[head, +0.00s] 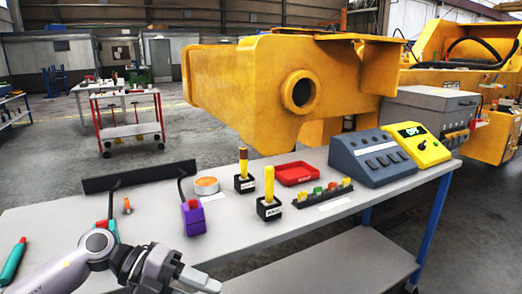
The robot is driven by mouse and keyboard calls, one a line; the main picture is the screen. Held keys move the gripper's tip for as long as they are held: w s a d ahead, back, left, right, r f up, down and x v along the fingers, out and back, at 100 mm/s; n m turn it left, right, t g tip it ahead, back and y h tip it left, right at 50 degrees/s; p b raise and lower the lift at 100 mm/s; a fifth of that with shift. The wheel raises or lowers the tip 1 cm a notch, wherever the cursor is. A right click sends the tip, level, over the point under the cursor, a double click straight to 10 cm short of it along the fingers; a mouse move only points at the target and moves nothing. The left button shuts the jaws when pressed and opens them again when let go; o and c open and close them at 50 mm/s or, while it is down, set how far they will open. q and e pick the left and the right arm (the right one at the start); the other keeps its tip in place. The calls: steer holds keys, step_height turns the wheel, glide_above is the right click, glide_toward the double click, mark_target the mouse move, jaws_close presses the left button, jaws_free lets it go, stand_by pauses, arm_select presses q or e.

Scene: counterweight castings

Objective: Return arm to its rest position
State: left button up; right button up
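My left arm comes in from the lower left, low over the near edge of the grey workbench (330,237). Its gripper (198,281) points right and is partly cut off by the bottom edge. The gap between its fingers is not clear, and I see nothing held in it. My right arm and gripper are not in view.
A large yellow casting (275,85) stands behind. The front-middle bench is clear.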

arm_select(q)
steer(key=s+d+r+n+t+h, duration=0.1)
steer(key=s+d+n+t+h, duration=0.1)
steer(key=d+n+t+h, duration=0.3)
steer(key=s+a+f+n+t+y+p, duration=0.1)
steer(key=a+f+n+t+y, duration=0.4)
steer(key=n, duration=0.5)
steer(key=a+f+n+t+y, duration=0.3)
steer(key=f+n+t+y, duration=0.3)
steer(key=n, duration=0.5)
steer(key=s+a+f+n+g+y, duration=0.2)
steer(key=s+a+f+n, duration=0.1)
steer(key=s+f, duration=0.3)
steer(key=s+a+f+n+g+y, duration=0.2)
steer(key=s+a+f+n, duration=0.1)
steer(key=s+f, duration=0.4)
steer(key=shift+f+g+y, duration=0.3)
steer(key=shift+f+y, duration=0.1)
steer(key=shift+f, duration=0.2)
